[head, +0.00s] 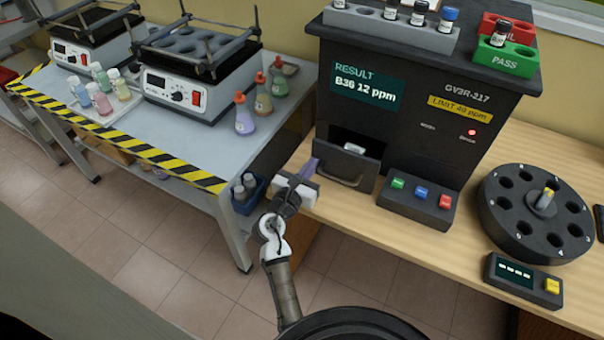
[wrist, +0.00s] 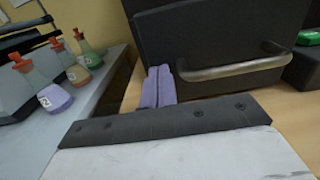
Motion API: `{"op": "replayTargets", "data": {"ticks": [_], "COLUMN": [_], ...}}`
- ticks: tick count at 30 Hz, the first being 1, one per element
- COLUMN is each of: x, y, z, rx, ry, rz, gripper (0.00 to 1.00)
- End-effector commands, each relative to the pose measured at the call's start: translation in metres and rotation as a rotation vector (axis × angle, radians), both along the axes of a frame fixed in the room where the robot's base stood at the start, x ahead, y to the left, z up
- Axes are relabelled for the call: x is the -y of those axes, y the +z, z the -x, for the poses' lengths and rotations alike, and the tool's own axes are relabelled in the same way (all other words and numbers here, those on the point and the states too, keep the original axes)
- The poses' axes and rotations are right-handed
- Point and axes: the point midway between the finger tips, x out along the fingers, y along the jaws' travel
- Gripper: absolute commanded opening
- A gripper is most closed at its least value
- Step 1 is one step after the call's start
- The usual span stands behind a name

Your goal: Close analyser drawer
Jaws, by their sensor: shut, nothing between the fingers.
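The analyser (head: 425,90) is a dark box on the wooden bench, and its screen reads "RESULT B36 12 ppm". Its drawer (head: 341,166) stands pulled out at the lower left of the front, with a small pale item (head: 353,148) inside. The drawer front and its grey bar handle (wrist: 235,69) fill the upper right of the wrist view. My gripper (head: 308,169) is shut and empty, at the left end of the drawer front. Its purple fingers (wrist: 159,86) point toward the drawer front, left of the handle; I cannot tell whether they touch it.
A button box (head: 417,203) stands just right of the drawer, with a round numbered carousel (head: 536,212) farther right. On the left, a grey table (head: 200,150) with striped edging holds shakers and flasks (head: 244,115). A blue bin (head: 248,194) sits below its right end.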

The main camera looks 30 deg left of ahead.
Motion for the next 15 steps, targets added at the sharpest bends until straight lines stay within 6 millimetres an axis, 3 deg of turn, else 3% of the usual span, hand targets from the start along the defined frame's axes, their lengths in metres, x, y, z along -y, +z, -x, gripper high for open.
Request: {"op": "replayTargets", "data": {"ticks": [1,6,10,15], "x": [0.002,0.003,0.004,0.004], "y": [0.007,0.003,0.002,0.002], "z": [-0.017,-0.058,-0.074,-0.079], "rx": [0.001,0.001,0.001,0.002], "ry": [-0.005,-0.004,-0.002,0.0], "rz": [-0.001,0.0,-0.001,-0.003], "gripper": [0.0,0.0,0.0,0.0]}}
